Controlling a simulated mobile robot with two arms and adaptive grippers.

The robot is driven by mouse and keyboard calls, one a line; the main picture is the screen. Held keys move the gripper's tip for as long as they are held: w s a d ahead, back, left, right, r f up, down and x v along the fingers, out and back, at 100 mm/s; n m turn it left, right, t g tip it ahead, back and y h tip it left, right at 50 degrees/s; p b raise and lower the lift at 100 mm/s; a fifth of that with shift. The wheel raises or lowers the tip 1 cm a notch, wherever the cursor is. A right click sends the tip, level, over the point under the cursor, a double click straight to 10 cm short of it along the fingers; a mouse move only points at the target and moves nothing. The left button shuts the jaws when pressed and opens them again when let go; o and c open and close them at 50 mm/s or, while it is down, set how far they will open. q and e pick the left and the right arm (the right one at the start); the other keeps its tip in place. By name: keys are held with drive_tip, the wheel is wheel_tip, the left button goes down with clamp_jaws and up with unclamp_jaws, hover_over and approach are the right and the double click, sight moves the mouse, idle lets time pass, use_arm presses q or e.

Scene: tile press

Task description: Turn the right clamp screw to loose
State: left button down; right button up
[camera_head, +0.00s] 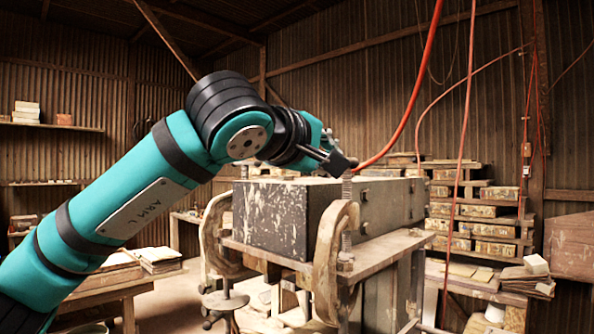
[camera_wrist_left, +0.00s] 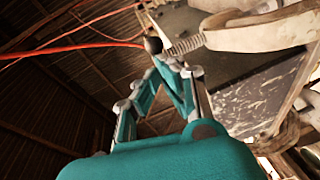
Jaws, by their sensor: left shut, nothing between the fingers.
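The right clamp (camera_head: 332,250) is a worn, pale C-shaped clamp on the front of the dark, paint-splattered press box (camera_head: 270,215). Its threaded right clamp screw (camera_head: 347,228) stands upright. In the left wrist view, the screw (camera_wrist_left: 187,44) shows beside the clamp body (camera_wrist_left: 265,32), with a dark rounded end (camera_wrist_left: 153,45). My left gripper (camera_head: 335,160) is at the screw's top, fingers shut and holding nothing. In the wrist view, its fingertips (camera_wrist_left: 163,62) are close to the dark end; I cannot tell whether they touch it.
The left clamp (camera_head: 212,235) grips the box's other side, with a handle (camera_head: 223,303) below. A red hose (camera_head: 412,100) hangs close to my gripper, right of it. Stacked crates (camera_head: 487,229) stand at the back right. A low bench (camera_head: 118,282) stands at left.

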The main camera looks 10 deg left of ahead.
sight(353, 159)
use_arm(q)
drive_tip(key=d+b, duration=0.1)
drive_tip(key=d+n+y+b, duration=0.1)
drive_tip(key=d+b, duration=0.1)
drive_tip(key=shift+s+d+t+y, duration=0.2)
drive_tip(key=shift+d+t+y, duration=0.05)
drive_tip(key=shift+t+y, duration=0.05)
idle(0.8)
